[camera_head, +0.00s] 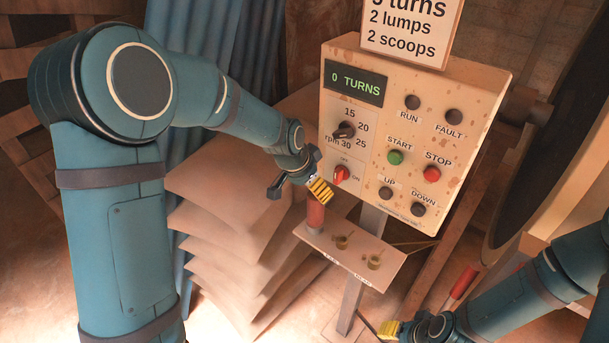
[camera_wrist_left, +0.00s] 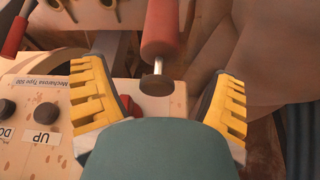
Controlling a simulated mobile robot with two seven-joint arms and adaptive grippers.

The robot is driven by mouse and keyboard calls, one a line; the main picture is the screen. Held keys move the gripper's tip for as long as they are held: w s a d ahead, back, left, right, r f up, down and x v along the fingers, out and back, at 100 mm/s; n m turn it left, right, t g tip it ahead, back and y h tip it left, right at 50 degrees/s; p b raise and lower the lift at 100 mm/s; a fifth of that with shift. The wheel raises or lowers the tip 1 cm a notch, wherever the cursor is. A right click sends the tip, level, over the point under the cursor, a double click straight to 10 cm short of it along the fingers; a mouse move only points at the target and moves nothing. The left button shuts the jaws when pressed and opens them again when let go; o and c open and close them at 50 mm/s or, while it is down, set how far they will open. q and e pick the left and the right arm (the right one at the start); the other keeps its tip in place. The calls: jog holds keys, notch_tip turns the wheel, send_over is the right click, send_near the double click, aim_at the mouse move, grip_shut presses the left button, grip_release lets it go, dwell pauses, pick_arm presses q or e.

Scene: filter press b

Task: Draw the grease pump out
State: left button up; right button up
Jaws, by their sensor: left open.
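The grease pump appears to be the red cylinder (camera_head: 315,217) standing upright at the left end of the small shelf (camera_head: 350,257) below the control panel. In the left wrist view the red cylinder (camera_wrist_left: 161,28) ends in a thin stem with a round dark knob (camera_wrist_left: 157,85). My left gripper (camera_head: 300,189) is just above the cylinder's top in the head view. In the left wrist view its yellow fingers (camera_wrist_left: 158,95) are spread on either side of the knob, apart from it. My right gripper (camera_head: 390,328) is low at the bottom; its finger gap is not clear.
The control panel (camera_head: 475,105) with dials and buttons stands close right of my left gripper. Two brass fittings (camera_head: 374,262) sit along the shelf. Stacked pale plates (camera_head: 225,200) lie behind and left. A red-handled bar (camera_head: 463,283) is at right.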

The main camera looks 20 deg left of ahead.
aim_at(315, 210)
pick_arm(q)
jog(key=shift+x, duration=2.75)
jog(key=c, duration=1.4)
